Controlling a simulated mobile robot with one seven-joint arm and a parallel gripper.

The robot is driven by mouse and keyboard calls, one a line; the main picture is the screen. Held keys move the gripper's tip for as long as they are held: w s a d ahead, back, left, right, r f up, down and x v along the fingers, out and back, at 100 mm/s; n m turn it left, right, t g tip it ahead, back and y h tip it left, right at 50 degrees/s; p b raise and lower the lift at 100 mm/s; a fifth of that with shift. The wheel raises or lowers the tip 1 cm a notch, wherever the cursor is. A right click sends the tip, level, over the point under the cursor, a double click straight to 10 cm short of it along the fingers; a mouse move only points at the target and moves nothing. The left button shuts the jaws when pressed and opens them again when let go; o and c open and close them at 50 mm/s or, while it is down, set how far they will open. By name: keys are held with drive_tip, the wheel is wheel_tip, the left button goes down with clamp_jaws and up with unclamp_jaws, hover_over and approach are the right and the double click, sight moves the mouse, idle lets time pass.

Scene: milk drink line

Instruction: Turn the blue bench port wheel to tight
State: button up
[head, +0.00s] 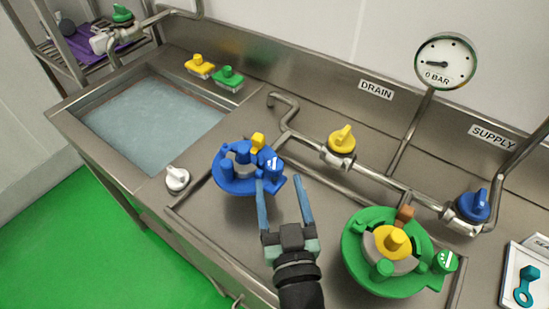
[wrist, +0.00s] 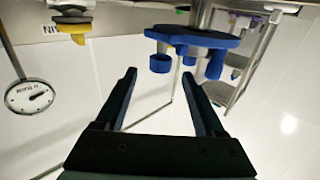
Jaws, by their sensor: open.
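The blue bench port wheel (head: 226,184) sits on the steel bench in the middle of the head view. It has blue knobs around a grey hub, a small yellow piece at the back and a blue cap with white marks at its right. My gripper (head: 279,179) is open and empty, its fingers pointing toward the wheel's right side. In the head view the left fingertip overlaps the wheel's right edge; I cannot tell whether it touches. In the wrist view, which looks upside down, the blue wheel (wrist: 195,38) is beyond my open gripper (wrist: 159,73).
A green wheel with a yellow hub (head: 394,240) stands at the right. Behind run pipes with a yellow valve (head: 342,140) and a blue valve (head: 473,205). A gauge (head: 446,62) reads near 0 BAR. A water-filled sink (head: 150,120) lies left, with a white knob (head: 177,179) near it.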

sight(276, 173)
drive_tip(key=shift+w+a+p, duration=0.2)
drive_tip(key=shift+w+p, duration=0.05)
drive_tip(key=shift+w, duration=1.2)
drive_tip(key=shift+w+a+p, duration=0.2)
drive_tip(key=shift+w+p, duration=0.05)
drive_tip(key=shift+w, duration=1.15)
clamp_jaws()
